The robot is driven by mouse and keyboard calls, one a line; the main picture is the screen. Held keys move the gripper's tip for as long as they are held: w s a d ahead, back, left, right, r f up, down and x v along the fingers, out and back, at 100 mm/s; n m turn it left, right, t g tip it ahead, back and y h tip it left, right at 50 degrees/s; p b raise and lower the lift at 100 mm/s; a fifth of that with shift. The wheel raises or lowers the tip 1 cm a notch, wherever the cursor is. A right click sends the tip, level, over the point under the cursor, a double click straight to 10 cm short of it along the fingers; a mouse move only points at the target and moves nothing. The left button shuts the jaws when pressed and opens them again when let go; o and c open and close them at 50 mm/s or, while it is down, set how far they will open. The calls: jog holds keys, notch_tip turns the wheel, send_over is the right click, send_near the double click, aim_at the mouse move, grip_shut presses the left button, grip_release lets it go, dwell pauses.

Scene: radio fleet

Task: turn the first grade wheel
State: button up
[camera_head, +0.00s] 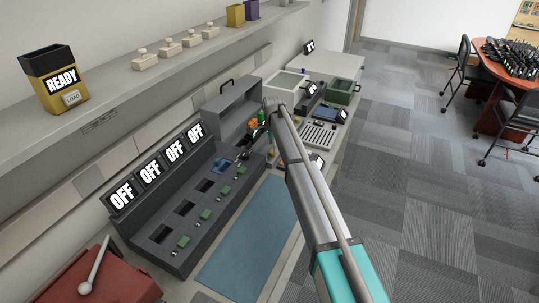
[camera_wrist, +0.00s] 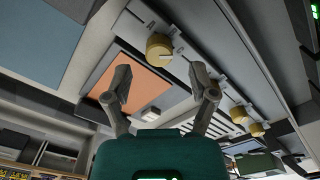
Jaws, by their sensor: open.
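The nearest wheel (camera_wrist: 159,46) lies just beyond my fingertips. I cannot tell for certain which one is first. My gripper (camera_wrist: 160,88) is open, with its two fingers apart and nothing between them. It appears short of the nearest wheel and not touching it. In the head view, my arm covers most of this spot, and I cannot make out the wheels there.
A dark charger bank (camera_head: 190,205) with several OFF signs stands left of my arm, behind a blue mat (camera_head: 243,235). A yellow READY box (camera_head: 57,95) stands on the shelf. A red box (camera_head: 105,285) is at lower left. An orange pad (camera_wrist: 140,82) lies behind my fingers.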

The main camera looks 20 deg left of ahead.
aim_at(273, 154)
jog(key=shift+f+b, duration=1.15)
jog(key=shift+f, duration=0.3)
grip_shut()
jog(key=shift+w+a, duration=0.1)
jog(key=shift+a, duration=0.25)
jog(key=shift+d, duration=0.25)
